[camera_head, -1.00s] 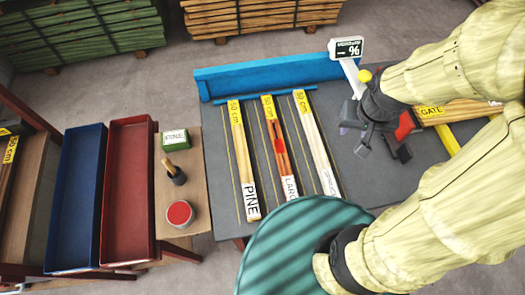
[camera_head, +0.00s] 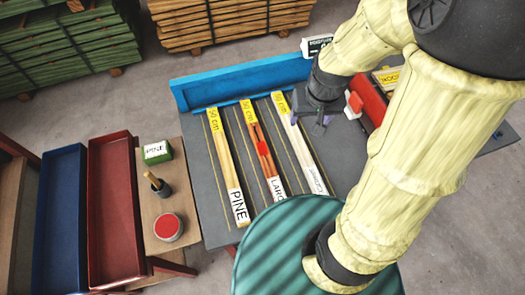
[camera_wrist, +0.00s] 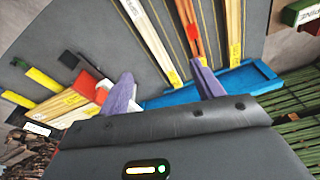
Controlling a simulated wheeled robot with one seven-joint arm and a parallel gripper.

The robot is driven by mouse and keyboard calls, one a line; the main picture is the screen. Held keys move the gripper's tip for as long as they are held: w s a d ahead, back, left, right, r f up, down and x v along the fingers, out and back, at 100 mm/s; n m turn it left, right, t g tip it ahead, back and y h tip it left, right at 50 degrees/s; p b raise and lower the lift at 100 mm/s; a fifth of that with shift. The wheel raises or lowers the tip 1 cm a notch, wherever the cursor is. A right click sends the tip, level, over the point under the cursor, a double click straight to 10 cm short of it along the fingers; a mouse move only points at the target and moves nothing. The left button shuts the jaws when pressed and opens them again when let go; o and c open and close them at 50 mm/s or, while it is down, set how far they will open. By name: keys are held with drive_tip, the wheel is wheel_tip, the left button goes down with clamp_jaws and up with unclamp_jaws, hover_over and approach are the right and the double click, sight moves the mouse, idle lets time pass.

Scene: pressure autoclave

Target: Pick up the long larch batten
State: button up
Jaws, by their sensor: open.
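The larch batten (camera_head: 254,128), reddish-brown with a red patch, a yellow 50 cm label at its far end and a white larch label at its near end, lies flat on the grey table between the pine batten (camera_head: 225,150) and the pale spruce batten (camera_head: 297,138). My gripper (camera_head: 322,117) is open and empty, above the table to the right of the spruce batten's far end. In the wrist view the larch batten (camera_wrist: 199,48) shows beyond the jaws (camera_wrist: 163,90), near the right finger, apart from it as far as I can tell.
A blue fence (camera_head: 240,82) edges the table's far side. A red block (camera_head: 354,101) shows beside my gripper. Left are a side stand with a green box (camera_head: 157,152), brush pot (camera_head: 160,187) and red tin (camera_head: 167,227), then red (camera_head: 115,215) and blue (camera_head: 62,220) trays.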

drive_tip(key=w+a+f+n+g+b, duration=0.2)
drive_tip(key=w+a+f+b, duration=0.2)
drive_tip(key=w+a+f, duration=0.6)
wheel_tip(320, 180, down, 4)
drive_tip(key=shift+a+r+n, duration=0.1)
drive_tip(key=shift+a+n, duration=0.3)
drive_tip(key=shift+a, duration=0.45)
drive_tip(key=p, duration=0.1)
hover_over(262, 148)
wheel_tip(262, 148, down, 12)
drive_tip(key=shift+s+f, duration=0.1)
drive_tip(key=shift+s, duration=0.05)
drive_tip(key=shift+f, duration=0.1)
